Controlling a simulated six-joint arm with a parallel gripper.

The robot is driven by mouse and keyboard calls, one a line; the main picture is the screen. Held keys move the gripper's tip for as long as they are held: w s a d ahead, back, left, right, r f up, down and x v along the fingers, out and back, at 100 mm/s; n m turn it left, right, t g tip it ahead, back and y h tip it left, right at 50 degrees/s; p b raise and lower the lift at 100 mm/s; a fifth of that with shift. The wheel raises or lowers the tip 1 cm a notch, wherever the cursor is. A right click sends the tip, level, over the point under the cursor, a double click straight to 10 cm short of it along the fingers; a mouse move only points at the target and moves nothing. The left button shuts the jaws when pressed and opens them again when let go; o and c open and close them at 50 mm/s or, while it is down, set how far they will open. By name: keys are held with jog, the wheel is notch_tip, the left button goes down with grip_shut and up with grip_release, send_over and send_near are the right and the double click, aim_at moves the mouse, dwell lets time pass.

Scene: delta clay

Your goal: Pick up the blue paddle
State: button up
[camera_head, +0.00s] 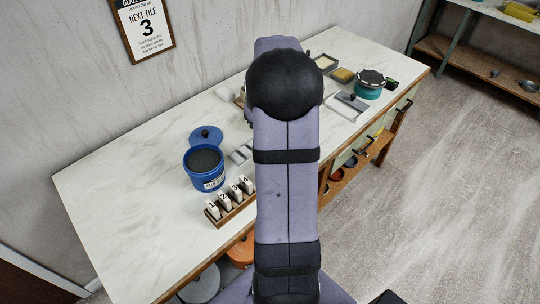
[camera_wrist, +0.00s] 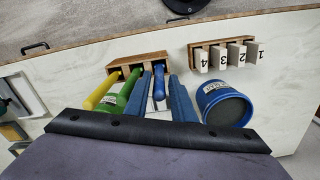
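The blue paddle (camera_wrist: 167,84) shows in the wrist view as a bright blue handle, standing in a wooden rack (camera_wrist: 137,64) beside a yellow paddle (camera_wrist: 100,90) and a green one (camera_wrist: 128,82). My gripper (camera_wrist: 162,77) is open, its two slate-blue fingers apart in the middle of the wrist view. The blue handle shows between or just beyond the fingers; I cannot tell how far below them it is. The fingers partly hide the rack and the handle's surroundings. In the head view my arm hides the rack and paddles.
A blue tub (camera_head: 205,170) of dark material, its lid (camera_head: 206,136) and a rack of numbered tiles (camera_head: 229,203) stand on the white counter (camera_head: 120,170). Trays (camera_head: 347,105) and a teal container (camera_head: 369,84) are at the far end.

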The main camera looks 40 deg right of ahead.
jog(key=shift+f+p, duration=0.5)
jog(key=shift+f, duration=0.05)
jog(key=shift+w+d+f+p, duration=0.15)
jog(key=shift+f+p, duration=0.65)
jog(key=shift+f, duration=1.25)
jog(key=shift+c, duration=0.6)
jog(key=shift+w, duration=0.1)
grip_shut()
